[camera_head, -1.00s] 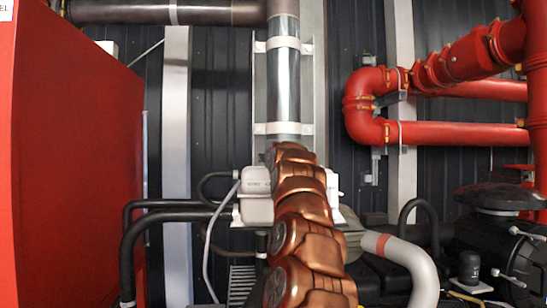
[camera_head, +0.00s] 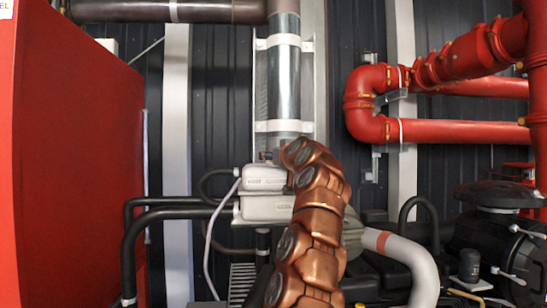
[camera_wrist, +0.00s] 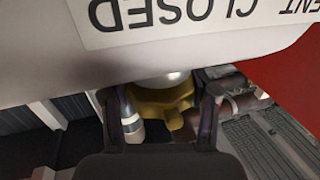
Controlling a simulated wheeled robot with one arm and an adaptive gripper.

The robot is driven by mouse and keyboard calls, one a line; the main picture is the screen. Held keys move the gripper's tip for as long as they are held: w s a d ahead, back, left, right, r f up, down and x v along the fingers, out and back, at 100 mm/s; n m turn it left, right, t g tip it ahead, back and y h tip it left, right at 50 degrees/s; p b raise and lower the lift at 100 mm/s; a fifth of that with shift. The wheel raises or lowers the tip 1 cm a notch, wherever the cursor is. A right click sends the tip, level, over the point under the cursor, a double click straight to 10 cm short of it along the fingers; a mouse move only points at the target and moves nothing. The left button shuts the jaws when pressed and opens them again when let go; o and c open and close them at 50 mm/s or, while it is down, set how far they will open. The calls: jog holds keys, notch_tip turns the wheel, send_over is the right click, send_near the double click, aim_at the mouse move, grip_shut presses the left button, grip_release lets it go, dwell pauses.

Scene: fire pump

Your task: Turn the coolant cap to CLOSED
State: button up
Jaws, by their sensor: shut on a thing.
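A yellow cap-like piece with a pale rounded top, apparently the coolant cap (camera_wrist: 160,100), sits between the two fingers of my gripper (camera_wrist: 163,118) in the wrist view. The fingers are shut on its sides; its far side is partly hidden under a white body. On that body an upside-down label (camera_wrist: 200,14) reads "...ENT CLOSED", cut off by the frame. In the head view a pale housing (camera_head: 265,205) shows left of my copper arm. My gripper and the cap are hidden there.
A large red panel (camera_head: 75,150) fills the left side. Black hoses (camera_head: 165,215) run to the housing. Red pipes (camera_head: 455,133) stand at right, and a white hose (camera_head: 410,262) lies close right of my arm. A steel pipe (camera_head: 284,80) rises above.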

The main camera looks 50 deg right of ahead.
jog(key=shift+f, duration=0.15)
jog(key=o, duration=1.2)
jog(key=shift+c, duration=0.2)
jog(key=shift+s+r, duration=0.1)
jog(key=shift+r, duration=0.1)
